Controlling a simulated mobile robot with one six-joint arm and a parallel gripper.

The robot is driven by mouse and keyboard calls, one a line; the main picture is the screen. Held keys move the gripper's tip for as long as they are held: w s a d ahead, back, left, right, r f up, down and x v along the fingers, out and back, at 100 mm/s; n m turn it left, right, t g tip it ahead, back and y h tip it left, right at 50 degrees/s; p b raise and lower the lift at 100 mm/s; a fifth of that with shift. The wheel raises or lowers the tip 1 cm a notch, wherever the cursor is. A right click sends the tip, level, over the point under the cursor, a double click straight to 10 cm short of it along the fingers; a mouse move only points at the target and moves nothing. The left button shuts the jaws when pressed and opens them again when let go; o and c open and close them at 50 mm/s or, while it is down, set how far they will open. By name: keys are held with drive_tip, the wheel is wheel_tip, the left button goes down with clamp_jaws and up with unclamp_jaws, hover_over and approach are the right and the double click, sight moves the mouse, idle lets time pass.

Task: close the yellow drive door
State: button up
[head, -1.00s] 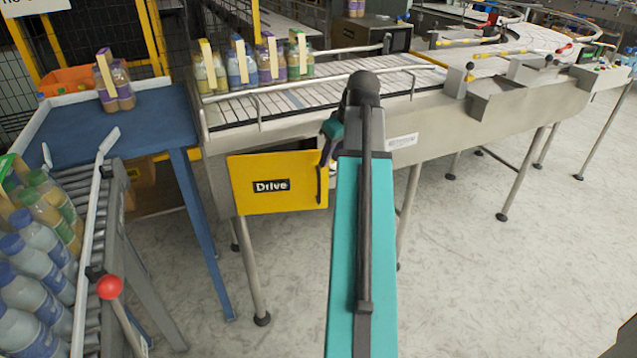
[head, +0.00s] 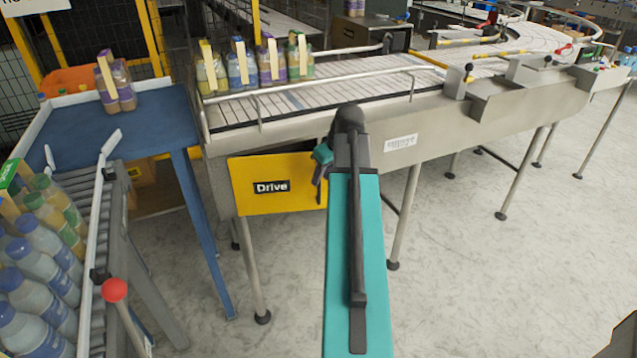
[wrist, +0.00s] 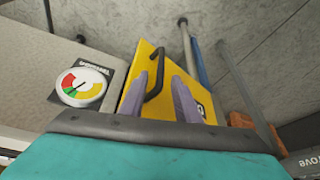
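The yellow drive door (head: 285,196) hangs on the front of the conveyor frame under the belt, with a black "Drive" label. In the wrist view the door (wrist: 139,88) stands at an angle to the machine, partly open, with a black bar handle (wrist: 154,78) on its face. My gripper (wrist: 168,85) shows two lilac fingers with a gap between them, in front of the door by the handle. I see nothing held, and cannot tell whether the fingers touch the door. In the head view my gripper (head: 320,165) is at the door's right edge, mostly hidden by my arm.
A round gauge (wrist: 81,86) sits beside the door. A conveyor (head: 330,90) carrying bottle packs runs above it. A blue table (head: 120,130) stands left, and a roller track (head: 112,215) with bottles is at the front left.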

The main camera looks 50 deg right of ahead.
hover_over(319, 201)
drive_tip(key=shift+w+d+f+p, duration=0.15)
drive_tip(key=shift+f+p, duration=0.05)
drive_tip(key=shift+f, duration=0.85)
drive_tip(key=shift+w+d+f+p, duration=0.1)
drive_tip(key=shift+f+p, duration=0.1)
drive_tip(key=shift+f, duration=0.85)
clamp_jaws()
